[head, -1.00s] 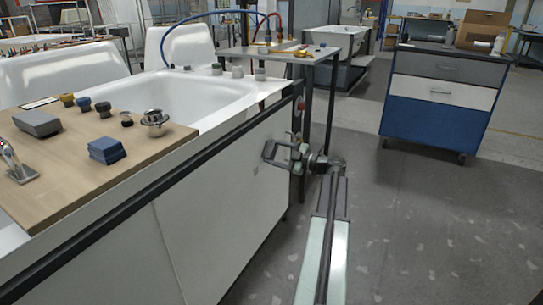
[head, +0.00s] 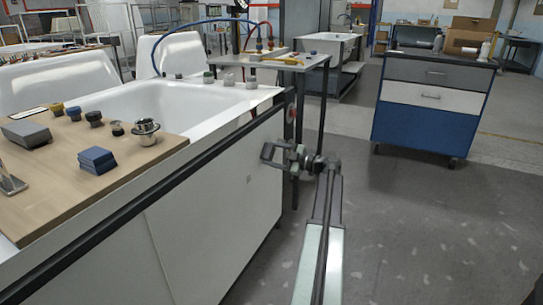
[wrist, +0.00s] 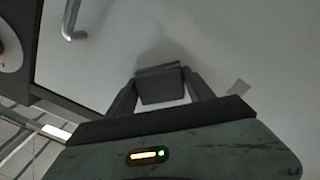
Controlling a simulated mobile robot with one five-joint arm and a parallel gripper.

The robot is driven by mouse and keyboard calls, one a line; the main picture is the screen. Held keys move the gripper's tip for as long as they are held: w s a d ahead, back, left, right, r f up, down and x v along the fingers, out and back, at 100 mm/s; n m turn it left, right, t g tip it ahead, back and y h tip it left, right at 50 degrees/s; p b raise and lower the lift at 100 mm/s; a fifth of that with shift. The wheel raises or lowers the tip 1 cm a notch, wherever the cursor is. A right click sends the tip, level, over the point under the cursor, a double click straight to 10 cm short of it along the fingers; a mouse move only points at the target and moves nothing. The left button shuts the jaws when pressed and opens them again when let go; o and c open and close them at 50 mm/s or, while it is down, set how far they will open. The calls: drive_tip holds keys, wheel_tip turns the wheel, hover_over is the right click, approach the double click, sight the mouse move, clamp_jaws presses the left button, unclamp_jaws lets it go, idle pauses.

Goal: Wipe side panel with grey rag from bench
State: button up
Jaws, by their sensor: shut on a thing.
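The white side panel (head: 215,205) of the tub fills the front left in the head view. It also fills the wrist view (wrist: 230,40). My gripper (head: 268,152) is beside the panel near its right end. In the wrist view my gripper (wrist: 162,95) is shut on a dark grey folded piece, the grey rag (wrist: 162,84). A soft shadow lies on the panel just beyond it. I cannot tell whether the rag touches the panel. A small pale grey patch (wrist: 238,87) shows on the panel right of the rag.
A wooden board (head: 60,190) across the tub holds a grey block (head: 26,133), a blue folded stack (head: 97,160) and several fittings. A metal table (head: 315,60) stands behind the tub's end. A blue drawer cabinet (head: 425,125) stands back right. The floor between is clear.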

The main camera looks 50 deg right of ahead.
sight(273, 154)
drive_tip(key=shift+v, duration=2.95)
drive_tip(key=v, duration=0.3)
wheel_tip(273, 154, up, 50)
drive_tip(key=p, duration=5)
drive_tip(key=shift+a+r, duration=0.1)
